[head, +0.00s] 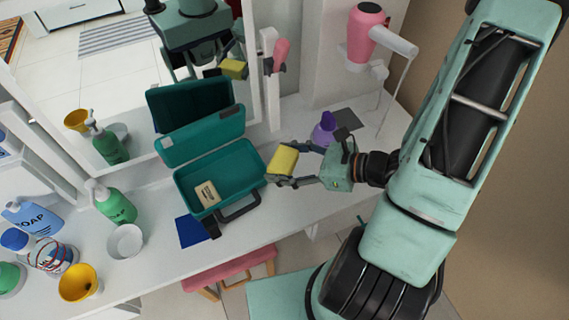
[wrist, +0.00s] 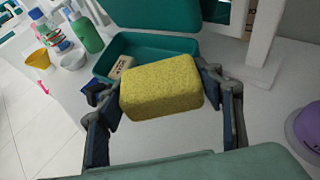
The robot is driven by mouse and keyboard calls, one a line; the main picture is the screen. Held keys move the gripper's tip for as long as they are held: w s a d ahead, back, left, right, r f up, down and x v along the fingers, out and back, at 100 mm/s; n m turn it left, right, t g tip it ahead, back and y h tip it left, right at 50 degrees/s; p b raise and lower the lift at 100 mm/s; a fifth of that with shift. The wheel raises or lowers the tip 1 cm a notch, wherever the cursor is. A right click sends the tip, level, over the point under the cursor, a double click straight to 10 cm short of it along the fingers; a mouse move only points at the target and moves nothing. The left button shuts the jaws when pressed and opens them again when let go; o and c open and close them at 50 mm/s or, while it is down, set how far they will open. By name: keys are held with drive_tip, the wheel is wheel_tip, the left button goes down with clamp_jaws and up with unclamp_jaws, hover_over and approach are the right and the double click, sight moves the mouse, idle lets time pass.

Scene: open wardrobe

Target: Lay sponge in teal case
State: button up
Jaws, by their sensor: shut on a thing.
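The yellow sponge (head: 283,160) is held between the fingers of my gripper (head: 288,172), just right of the teal case. In the wrist view the sponge (wrist: 162,88) sits between both fingers and hides part of the case behind it. The teal case (head: 247,196) lies open on the white counter, with its lid (head: 203,137) raised at the back and its handle toward the front. A beige labelled block (head: 207,194) lies inside the case at its left. It also shows in the wrist view (wrist: 122,67).
A green pump bottle (head: 117,206), a white bowl (head: 126,242) and a yellow funnel-like cup (head: 79,284) stand left of the case. A blue flat item (head: 192,232) lies before it. A purple bottle (head: 325,129) stands behind my gripper. A mirror rises behind the counter.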

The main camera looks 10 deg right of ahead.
drive_tip(key=shift+w+d+f+b, duration=0.15)
drive_tip(key=shift+w+f+b, duration=0.3)
drive_tip(key=shift+b, duration=1.15)
drive_tip(key=shift+w+d+f+b, duration=0.1)
drive_tip(key=shift+w+f+b, duration=0.35)
drive_tip(key=shift+b, duration=1.1)
drive_tip(key=shift+w+r+b, duration=0.15)
drive_tip(key=shift+w+b, duration=0.05)
drive_tip(key=shift+b, duration=0.25)
drive_tip(key=w+f, duration=0.2)
drive_tip(key=w+d+f, duration=0.1)
drive_tip(key=w, duration=0.1)
drive_tip(key=w+f, duration=0.2)
drive_tip(key=shift+w+d+f+b, duration=0.2)
drive_tip(key=shift+d+f+b, duration=0.15)
drive_tip(key=shift+d+b, duration=0.05)
drive_tip(key=shift+w+f, duration=0.25)
drive_tip(key=shift+f, duration=0.1)
drive_tip(key=shift+d+f+b, duration=0.1)
drive_tip(key=shift+f+b, duration=0.25)
drive_tip(key=shift+f, duration=1.2)
drive_tip(key=shift+f, duration=0.15)
drive_tip(key=o, duration=0.8)
drive_tip(key=shift+o, duration=0.2)
